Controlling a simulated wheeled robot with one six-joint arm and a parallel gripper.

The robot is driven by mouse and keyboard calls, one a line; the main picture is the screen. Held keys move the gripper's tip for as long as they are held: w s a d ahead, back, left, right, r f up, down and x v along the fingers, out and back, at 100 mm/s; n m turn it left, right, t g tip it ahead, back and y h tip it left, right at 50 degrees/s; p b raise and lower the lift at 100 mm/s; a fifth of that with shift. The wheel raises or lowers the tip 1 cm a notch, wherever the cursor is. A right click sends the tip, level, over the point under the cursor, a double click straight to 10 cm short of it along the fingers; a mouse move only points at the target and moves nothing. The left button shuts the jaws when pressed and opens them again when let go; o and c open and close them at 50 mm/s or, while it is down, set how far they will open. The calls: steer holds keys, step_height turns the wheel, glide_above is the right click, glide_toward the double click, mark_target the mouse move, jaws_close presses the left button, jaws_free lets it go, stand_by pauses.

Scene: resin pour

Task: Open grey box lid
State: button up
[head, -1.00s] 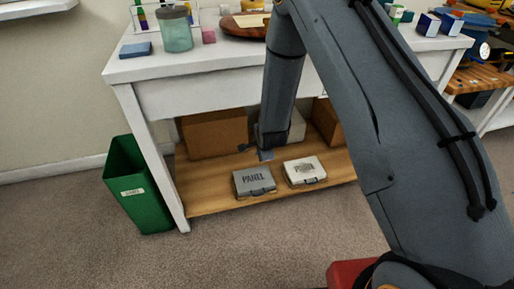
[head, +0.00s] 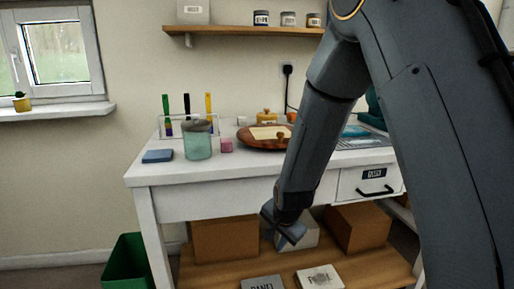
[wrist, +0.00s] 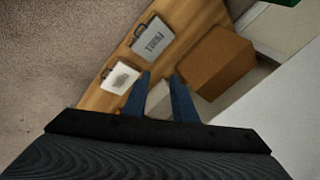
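The grey box (wrist: 151,37), marked PANEL, lies flat on the wooden lower shelf with its lid shut. In the head view the grey box (head: 262,284) is cut off by the bottom edge. A white box (wrist: 120,77) lies beside it; it also shows in the head view (head: 320,279). My gripper (head: 283,228) is above the shelf, behind and higher than the two boxes. In the wrist view its two blue fingers (wrist: 160,76) are apart with nothing held between them. It touches neither box.
A worktable (head: 240,179) stands over the shelf (head: 215,275). Brown cartons (head: 225,240) (head: 357,227) stand at the back of the shelf. A green bin (head: 125,265) is at the left leg.

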steer(key=s+d+r+n+g, duration=0.25)
steer(key=s+r+n, duration=0.45)
steer(key=s, duration=0.7)
steer(key=s+d+r+n+g, duration=0.2)
steer(key=s+d+r+n, duration=0.15)
steer(key=s+r, duration=0.8)
steer(key=s+d+r+m+p, duration=0.1)
steer(key=d+r+p, duration=0.1)
steer(key=p, duration=0.5)
steer(key=s+d+r+h+p, duration=0.1)
steer(key=d+r+p, duration=0.1)
steer(key=d+p, duration=0.3)
steer(key=shift+s+r+m+p, duration=0.3)
steer(key=shift+r+m+p, duration=0.05)
steer(key=shift+p, duration=0.55)
steer(key=shift+d, duration=0.2)
steer(key=c, duration=0.5)
jaws_close()
steer(key=shift+c, duration=0.3)
jaws_free()
